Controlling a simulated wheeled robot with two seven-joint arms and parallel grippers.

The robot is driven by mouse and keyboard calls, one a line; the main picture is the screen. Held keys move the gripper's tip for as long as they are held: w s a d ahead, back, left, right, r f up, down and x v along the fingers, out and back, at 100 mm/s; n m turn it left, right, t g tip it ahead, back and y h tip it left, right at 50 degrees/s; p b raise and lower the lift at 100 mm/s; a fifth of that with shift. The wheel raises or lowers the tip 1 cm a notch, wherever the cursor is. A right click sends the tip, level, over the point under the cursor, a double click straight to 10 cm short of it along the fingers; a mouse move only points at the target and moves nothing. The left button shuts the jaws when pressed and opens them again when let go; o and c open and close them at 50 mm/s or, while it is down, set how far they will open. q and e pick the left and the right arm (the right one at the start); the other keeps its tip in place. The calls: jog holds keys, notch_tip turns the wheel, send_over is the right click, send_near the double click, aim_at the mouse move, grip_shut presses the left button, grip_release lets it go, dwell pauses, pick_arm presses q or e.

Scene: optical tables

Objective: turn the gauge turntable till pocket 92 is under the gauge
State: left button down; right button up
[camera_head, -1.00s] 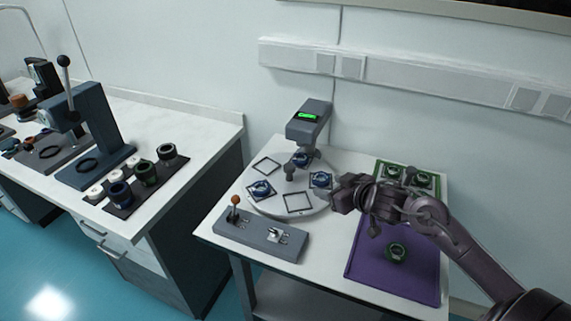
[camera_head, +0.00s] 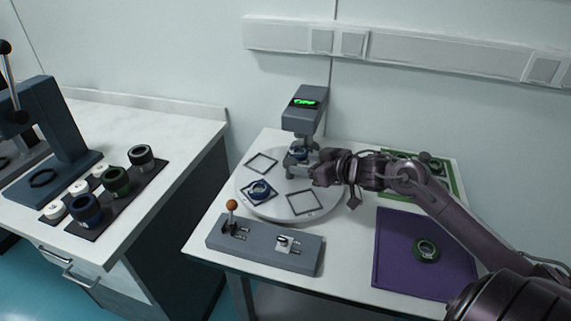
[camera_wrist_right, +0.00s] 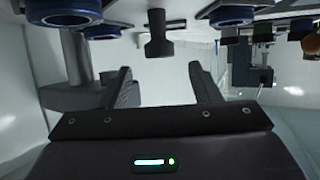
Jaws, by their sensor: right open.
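The white round gauge turntable (camera_head: 276,209) lies on the small table. The back-left pocket (camera_head: 262,163) and front pocket (camera_head: 306,202) are empty square frames. Pocket numbers are too small to read. My right gripper (camera_head: 318,178) is over the turntable's right side and hides that part. In the right wrist view, which looks upside down, its fingers (camera_wrist_right: 160,80) are apart with nothing between them. A dark knob (camera_wrist_right: 157,38) stands beyond them, apart from the fingertips. My left gripper is not in view.
A grey control box (camera_head: 262,248) with an orange-knobbed lever stands in front of the turntable. A purple mat (camera_head: 395,270) with a green ring (camera_head: 426,248) lies to the right, a green-edged tray (camera_head: 452,186) behind it. A bench with a press (camera_head: 45,135) is at left.

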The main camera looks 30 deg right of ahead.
aim_at(291, 161)
jog(key=shift+x, duration=3.4)
jog(key=shift+r, duration=0.1)
grip_shut()
